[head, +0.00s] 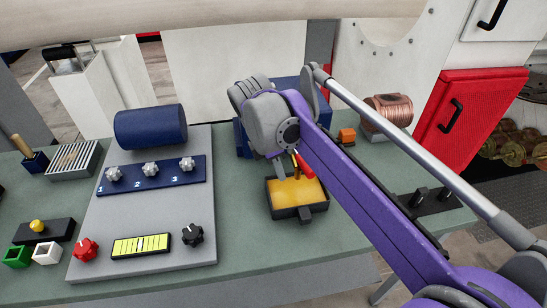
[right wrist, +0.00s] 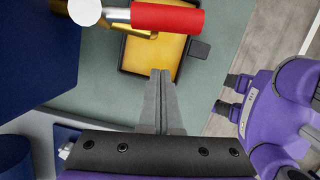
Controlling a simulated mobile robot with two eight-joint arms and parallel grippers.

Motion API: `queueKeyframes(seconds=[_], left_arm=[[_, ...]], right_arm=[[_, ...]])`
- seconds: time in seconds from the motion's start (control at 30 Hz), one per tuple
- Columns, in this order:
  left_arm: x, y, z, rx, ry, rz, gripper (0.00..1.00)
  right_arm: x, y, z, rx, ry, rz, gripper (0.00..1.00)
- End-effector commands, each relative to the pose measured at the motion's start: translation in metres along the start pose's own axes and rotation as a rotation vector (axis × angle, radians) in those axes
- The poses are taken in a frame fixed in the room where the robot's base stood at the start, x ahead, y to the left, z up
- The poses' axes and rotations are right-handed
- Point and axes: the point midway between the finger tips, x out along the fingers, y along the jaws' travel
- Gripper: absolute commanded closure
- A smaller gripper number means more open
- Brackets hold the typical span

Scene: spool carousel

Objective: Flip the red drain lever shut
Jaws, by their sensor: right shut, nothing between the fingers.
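The red drain lever (head: 304,166) shows as a short red grip just above the yellow-filled black tray (head: 284,213), partly hidden by my right arm. In the right wrist view the red lever (right wrist: 167,17) lies crosswise at the top, on a metal stem beside a brass pipe (right wrist: 122,28). The tray (right wrist: 130,68) is behind and below it. My right gripper (right wrist: 161,73) is shut and empty, its fingertips below the lever in the picture and apart from it. My left gripper is in neither view.
A grey panel (head: 100,230) with a blue roller (head: 150,127), several knobs and a yellow gauge (head: 141,245) stands left of the tray. A copper spool (head: 388,112) and red cabinet (head: 465,110) are at the right. Green tabletop (head: 240,245) is clear around the tray's front.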

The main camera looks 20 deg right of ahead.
Motion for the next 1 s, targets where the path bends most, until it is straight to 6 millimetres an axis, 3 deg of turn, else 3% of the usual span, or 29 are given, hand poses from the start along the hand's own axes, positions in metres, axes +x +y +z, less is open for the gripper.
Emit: queueKeyframes(seconds=[0.1,0.27,1.0], left_arm=[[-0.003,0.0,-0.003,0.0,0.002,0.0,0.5],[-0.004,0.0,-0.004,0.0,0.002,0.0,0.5],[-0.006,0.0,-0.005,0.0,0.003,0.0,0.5]], right_arm=[[-0.003,0.0,0.022,0.007,-0.002,-0.001,1.0],[-0.002,0.0,0.035,0.005,-0.001,0.0,1.0],[-0.001,-0.002,0.041,-0.049,-0.001,0.013,1.0]])
